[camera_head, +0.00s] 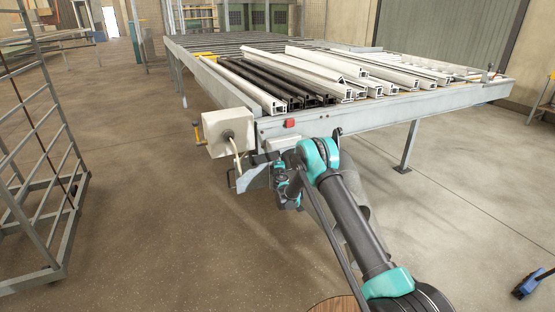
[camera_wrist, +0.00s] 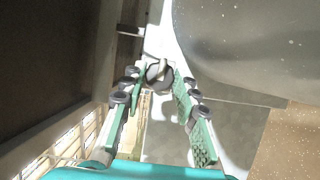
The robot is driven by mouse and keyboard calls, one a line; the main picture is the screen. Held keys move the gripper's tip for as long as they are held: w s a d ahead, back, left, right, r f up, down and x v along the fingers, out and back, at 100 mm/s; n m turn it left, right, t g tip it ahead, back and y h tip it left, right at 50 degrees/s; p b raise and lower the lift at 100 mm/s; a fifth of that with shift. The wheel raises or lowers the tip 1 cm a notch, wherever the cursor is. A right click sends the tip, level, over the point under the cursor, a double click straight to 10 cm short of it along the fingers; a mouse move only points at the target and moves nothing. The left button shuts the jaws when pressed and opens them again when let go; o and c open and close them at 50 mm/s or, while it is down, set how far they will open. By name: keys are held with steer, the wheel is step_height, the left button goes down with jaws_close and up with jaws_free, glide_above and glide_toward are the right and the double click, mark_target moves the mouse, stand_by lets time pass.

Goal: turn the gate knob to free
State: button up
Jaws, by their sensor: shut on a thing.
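In the wrist view my gripper (camera_wrist: 158,82) has its two green-padded fingers on either side of a small rounded grey knob (camera_wrist: 159,73), with a paler raised part on it. The fingertips are closed on this knob, which I take to be the gate knob. Its turned position cannot be told from here. In the head view my arm reaches the near left corner of the roller table, below its front edge. There the arm hides the knob and most of the fingers.
The roller table (camera_head: 350,121) carries white profiles (camera_head: 318,62) and dark profiles (camera_head: 262,80). A cream box (camera_head: 229,132) with a cable hangs at its corner, beside a red button (camera_head: 289,123). A wire rack (camera_head: 40,190) stands left. The floor between rack and table is clear.

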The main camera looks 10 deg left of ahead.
stand_by(0.4)
steer(key=o, duration=1.1)
steer(key=shift+o, duration=0.2)
steer(key=shift+s, duration=0.1)
steer(key=v, duration=1.1)
steer(key=shift+s, duration=0.4)
steer(key=shift+f, duration=0.2)
